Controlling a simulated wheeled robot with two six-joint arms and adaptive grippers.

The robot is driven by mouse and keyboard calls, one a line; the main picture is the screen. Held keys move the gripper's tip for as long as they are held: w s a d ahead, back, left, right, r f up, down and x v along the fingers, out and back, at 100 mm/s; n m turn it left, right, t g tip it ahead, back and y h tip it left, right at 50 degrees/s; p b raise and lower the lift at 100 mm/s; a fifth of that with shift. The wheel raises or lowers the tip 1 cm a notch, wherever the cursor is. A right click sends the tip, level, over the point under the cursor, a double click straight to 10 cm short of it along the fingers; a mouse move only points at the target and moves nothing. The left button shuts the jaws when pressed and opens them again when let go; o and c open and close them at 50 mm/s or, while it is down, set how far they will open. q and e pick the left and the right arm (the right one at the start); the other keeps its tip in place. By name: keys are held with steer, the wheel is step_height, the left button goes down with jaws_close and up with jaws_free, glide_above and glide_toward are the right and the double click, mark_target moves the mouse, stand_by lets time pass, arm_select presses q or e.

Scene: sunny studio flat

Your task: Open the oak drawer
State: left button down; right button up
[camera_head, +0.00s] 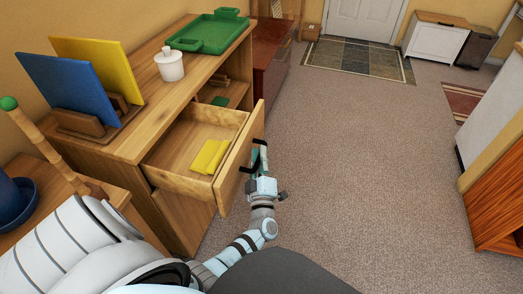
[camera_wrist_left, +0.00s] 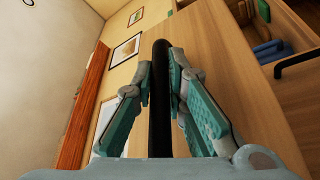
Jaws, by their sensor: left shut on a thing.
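The oak drawer (camera_head: 177,178) stands pulled out of the wooden cabinet (camera_head: 137,139), and its inside is visible from above. A folded yellow cloth (camera_head: 210,156) lies in it near the front panel. My left gripper (camera_head: 260,168) is at the outer face of the drawer front. In the left wrist view its teal fingers (camera_wrist_left: 163,100) are shut on a dark bar handle (camera_wrist_left: 161,75), with the wooden drawer front (camera_wrist_left: 222,70) behind. My right gripper is not in view.
A green tray (camera_head: 208,33), a white lidded pot (camera_head: 169,65) and a rack holding a blue board (camera_head: 68,92) and a yellow board (camera_head: 103,62) stand on the cabinet top. Carpeted floor (camera_head: 340,150) to the right is clear. An orange-brown cabinet (camera_head: 497,190) stands at the far right.

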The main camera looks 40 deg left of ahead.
arm_select(q)
steer(key=shift+d+f, duration=0.1)
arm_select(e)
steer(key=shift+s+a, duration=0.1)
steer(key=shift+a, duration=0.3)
